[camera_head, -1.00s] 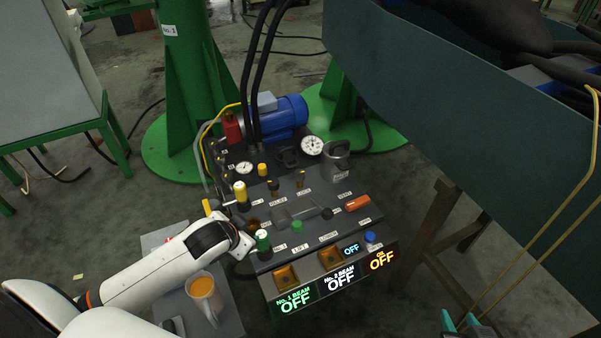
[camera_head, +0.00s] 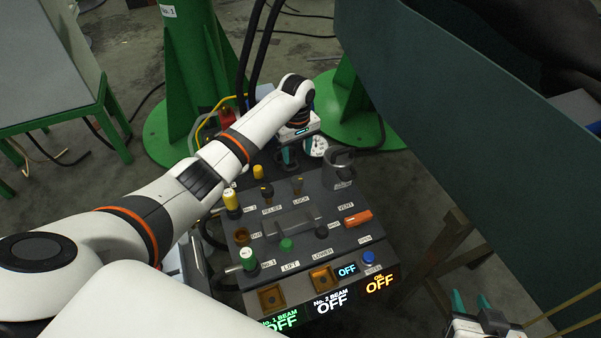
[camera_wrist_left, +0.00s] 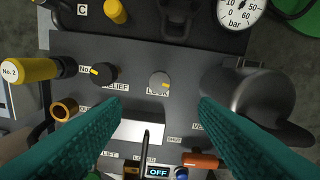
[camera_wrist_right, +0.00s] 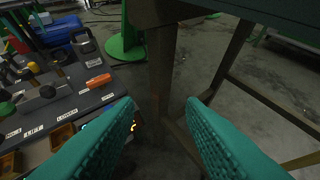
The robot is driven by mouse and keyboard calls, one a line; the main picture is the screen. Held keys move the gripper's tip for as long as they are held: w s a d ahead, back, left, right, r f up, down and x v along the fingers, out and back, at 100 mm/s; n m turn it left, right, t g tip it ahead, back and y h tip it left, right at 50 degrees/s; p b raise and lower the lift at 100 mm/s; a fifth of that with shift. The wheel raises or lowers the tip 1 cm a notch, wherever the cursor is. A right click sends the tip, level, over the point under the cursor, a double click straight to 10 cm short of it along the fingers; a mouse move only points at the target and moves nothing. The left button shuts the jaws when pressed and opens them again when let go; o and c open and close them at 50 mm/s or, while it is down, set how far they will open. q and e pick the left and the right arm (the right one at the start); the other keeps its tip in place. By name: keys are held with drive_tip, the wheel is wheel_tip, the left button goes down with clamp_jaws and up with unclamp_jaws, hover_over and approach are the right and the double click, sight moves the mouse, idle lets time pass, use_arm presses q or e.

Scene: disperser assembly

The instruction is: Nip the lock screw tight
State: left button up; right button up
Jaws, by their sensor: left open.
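My left gripper (camera_wrist_left: 161,108) is open and empty above the panel. In the left wrist view the knob lies between its two teal fingers, a little beyond the tips, with no contact visible. My left wrist partly hides the gripper in the head view. My right gripper (camera_head: 471,298) is open and empty, right of the panel; its spread fingers also show in the right wrist view (camera_wrist_right: 160,104).
The black RELIEF knob (camera_wrist_left: 104,74) stands left of the lock screw. A grey cup-like part (camera_wrist_left: 255,95) stands to its right, and a pressure gauge (camera_wrist_left: 240,10) lies behind. An orange VENT handle (camera_head: 357,218) is nearby.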

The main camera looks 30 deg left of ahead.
use_arm(q)
drive_tip(key=b, duration=0.3)
hover_over(297, 180)
wheel_tip(297, 180, down, 6)
use_arm(e)
drive_tip(key=w+a+r+t+y, duration=0.2)
drive_tip(key=w+a+r+t, duration=0.15)
drive_tip(key=r+t, duration=0.4)
use_arm(q)
wheel_tip(297, 180, down, 3)
drive_tip(key=shift+b, duration=0.55)
wheel_tip(297, 180, down, 2)
drive_tip(key=shift+f+b, duration=0.15)
drive_tip(key=shift+b, duration=0.45)
drive_tip(key=shift+f, duration=0.2)
use_arm(e)
drive_tip(key=s+r+t+y, duration=0.2)
drive_tip(key=r+t, duration=0.5)
drive_tip(key=r, duration=0.4)
drive_tip(key=shift+s+d+n+y, duration=0.25)
drive_tip(key=shift+s+n+y, duration=0.05)
drive_tip(key=shift+s, duration=0.4)
use_arm(q)
drive_tip(key=shift+c, duration=0.4)
use_arm(e)
drive_tip(key=shift+r, duration=0.1)
use_arm(q)
drive_tip(key=c, duration=0.9)
